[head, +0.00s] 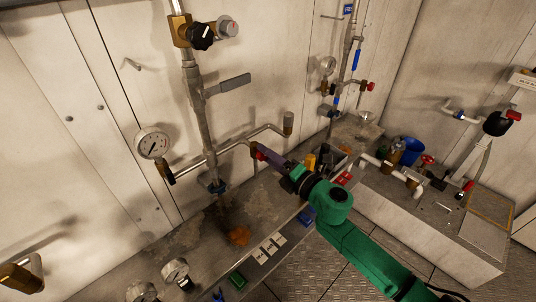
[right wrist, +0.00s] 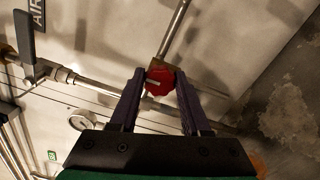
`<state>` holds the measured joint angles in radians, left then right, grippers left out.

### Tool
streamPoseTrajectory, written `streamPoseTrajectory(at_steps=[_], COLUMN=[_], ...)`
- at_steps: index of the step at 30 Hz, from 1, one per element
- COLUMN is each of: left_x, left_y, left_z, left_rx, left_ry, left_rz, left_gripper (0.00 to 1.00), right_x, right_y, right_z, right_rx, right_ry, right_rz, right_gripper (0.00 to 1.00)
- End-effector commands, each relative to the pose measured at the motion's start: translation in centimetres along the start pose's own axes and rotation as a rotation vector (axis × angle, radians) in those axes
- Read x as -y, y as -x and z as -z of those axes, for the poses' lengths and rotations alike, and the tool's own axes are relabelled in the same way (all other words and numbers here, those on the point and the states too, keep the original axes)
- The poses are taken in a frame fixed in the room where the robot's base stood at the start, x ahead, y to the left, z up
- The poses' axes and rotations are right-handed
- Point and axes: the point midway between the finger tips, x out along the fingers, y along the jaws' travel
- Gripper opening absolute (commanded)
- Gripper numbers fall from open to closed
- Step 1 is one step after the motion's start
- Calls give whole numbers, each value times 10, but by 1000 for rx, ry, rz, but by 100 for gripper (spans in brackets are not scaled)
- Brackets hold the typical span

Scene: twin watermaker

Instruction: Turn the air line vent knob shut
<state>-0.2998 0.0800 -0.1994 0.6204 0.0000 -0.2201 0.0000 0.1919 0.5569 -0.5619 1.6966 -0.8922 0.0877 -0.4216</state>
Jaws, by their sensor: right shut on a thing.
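The red vent knob (head: 258,155) sits on a brass fitting on the thin horizontal pipe in front of the wall panels. In the right wrist view the knob (right wrist: 159,82) shows a pale mark on its face. My right gripper (head: 266,157) comes in from the lower right with its purple fingers at the knob. In the wrist view the fingertips (right wrist: 158,77) are shut on the knob, one on each side. The fingers hide part of the knob in the head view. My left gripper is not in view.
A grey plate lettered "AIR" (right wrist: 37,17) hangs near the pipe. A pressure gauge (head: 152,143) is left of the knob and a vertical pipe (head: 204,120) stands between. Below is a worn bench (head: 190,245) with labels and small parts. A second bench with valves is at right.

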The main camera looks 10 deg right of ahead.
Motion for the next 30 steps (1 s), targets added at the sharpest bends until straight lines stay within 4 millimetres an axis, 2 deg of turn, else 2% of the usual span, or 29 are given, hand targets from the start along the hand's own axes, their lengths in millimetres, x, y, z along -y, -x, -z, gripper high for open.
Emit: streamPoseTrajectory(at_steps=[16, 17, 18, 19, 30], left_x=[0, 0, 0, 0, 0], left_y=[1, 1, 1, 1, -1], left_z=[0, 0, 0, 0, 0], left_rx=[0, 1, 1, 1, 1], left_ry=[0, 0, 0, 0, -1], left_rz=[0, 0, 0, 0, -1], left_gripper=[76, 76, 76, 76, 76], right_x=[0, 0, 0, 0, 2], right_y=[0, 0, 0, 0, 4], right_z=[0, 0, 0, 0, 0], right_rx=[1, 1, 1, 1, 0], right_ry=[-30, -30, -29, -29, -28], right_rz=[-1, -1, -1, -1, 1], right_gripper=[0, 55, 70, 76, 76])
